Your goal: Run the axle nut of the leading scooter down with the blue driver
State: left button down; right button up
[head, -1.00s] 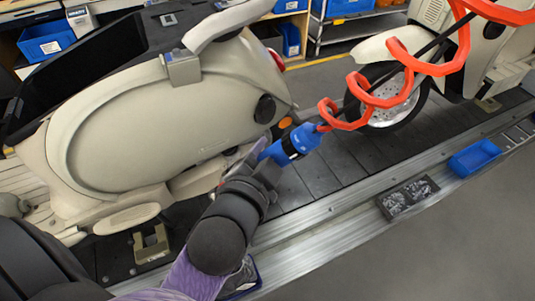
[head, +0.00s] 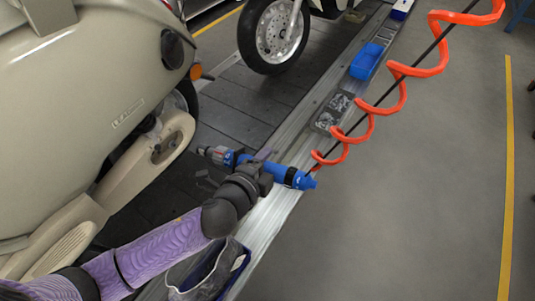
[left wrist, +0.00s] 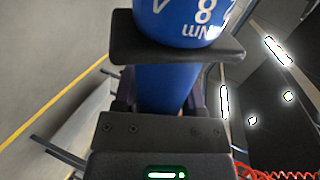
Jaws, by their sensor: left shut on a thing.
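The blue driver (head: 297,178) is held level above the metal rail, its grey nose pointing left toward the near scooter's rear end. My left gripper (head: 262,168) is shut around its body. In the left wrist view the driver (left wrist: 168,85) sits between the fingers, with "8 Nm" lettering showing. The near cream scooter (head: 90,85), apparently the leading one, shows its tail, part of its rear wheel (head: 187,97) and a cream drive cover (head: 150,160). The driver's nose is apart from that cover. I cannot make out the axle nut clearly. My right gripper is not in view.
A second scooter's front wheel (head: 275,35) stands behind on the dark slats (head: 255,105). An orange coiled hose (head: 400,95) runs from the driver's rear to upper right. A blue bin (head: 367,60) and a blue-rimmed tray (head: 240,265) sit along the rail. The right floor is clear.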

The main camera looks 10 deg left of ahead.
pick_arm(q)
jog(key=w+a+f+m+h+b, duration=0.1)
jog(key=a+f+b, duration=0.1)
jog(key=f+b, duration=0.35)
jog(key=w+a+f+m+b, duration=0.1)
jog(key=a+f+b, duration=0.1)
jog(key=f, duration=0.7)
jog(key=w+a+b, duration=0.3)
jog(key=a, duration=0.6)
jog(key=shift+a+r+m+g, duration=0.15)
jog(key=shift+r+m+g, duration=0.15)
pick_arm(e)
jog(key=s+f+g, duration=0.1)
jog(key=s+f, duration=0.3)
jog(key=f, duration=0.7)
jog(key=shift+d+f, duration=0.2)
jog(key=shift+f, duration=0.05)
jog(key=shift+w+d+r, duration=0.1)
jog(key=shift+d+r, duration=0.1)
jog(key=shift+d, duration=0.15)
